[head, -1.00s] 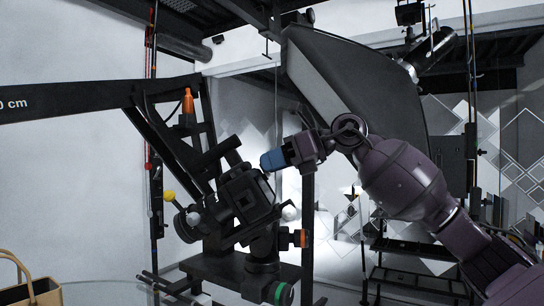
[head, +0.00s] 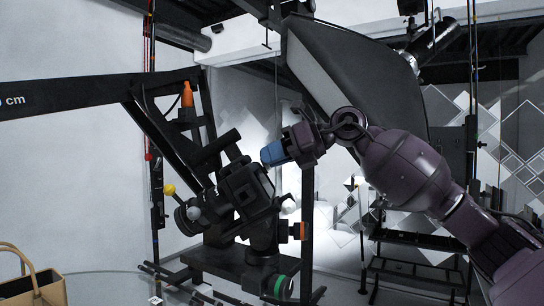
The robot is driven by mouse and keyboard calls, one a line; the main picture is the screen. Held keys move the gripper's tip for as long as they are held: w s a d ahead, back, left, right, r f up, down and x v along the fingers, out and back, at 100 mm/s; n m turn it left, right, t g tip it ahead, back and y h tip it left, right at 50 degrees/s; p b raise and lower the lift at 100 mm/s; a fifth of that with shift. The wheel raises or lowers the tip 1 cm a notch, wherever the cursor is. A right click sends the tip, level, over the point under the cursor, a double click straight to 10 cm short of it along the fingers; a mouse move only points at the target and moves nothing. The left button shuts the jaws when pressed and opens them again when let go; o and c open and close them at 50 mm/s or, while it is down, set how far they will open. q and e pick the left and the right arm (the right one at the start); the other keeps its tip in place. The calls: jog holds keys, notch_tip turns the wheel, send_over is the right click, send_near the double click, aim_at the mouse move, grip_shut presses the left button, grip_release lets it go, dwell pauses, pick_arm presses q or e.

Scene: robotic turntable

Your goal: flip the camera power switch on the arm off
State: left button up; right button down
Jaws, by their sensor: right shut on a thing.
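The camera (head: 245,188) is a dark boxy body mounted on the black arm rig, left of centre in the head view. My right gripper (head: 271,155) comes in from the right, with its blue fingertips pointing left at the upper right side of the camera. The fingertips look close together, at or very near the camera's edge. I cannot tell whether they touch it. The power switch is too small to make out, and what lies between the fingers is hidden. My left gripper is not in view.
A black boom (head: 70,96) reaches in from the left. A large softbox (head: 365,85) hangs behind my right arm. Yellow (head: 168,189), orange (head: 187,95) and green (head: 279,286) knobs are on the rig. A tan bag (head: 35,288) stands at the lower left.

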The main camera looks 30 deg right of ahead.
jog(key=c, duration=1.2)
grip_release()
jog(key=shift+f, duration=0.15)
jog(key=shift+d, duration=0.15)
jog(key=b+v, duration=0.2)
jog(key=v, duration=0.8)
jog(key=shift+s+d, duration=0.2)
jog(key=shift+s, duration=0.1)
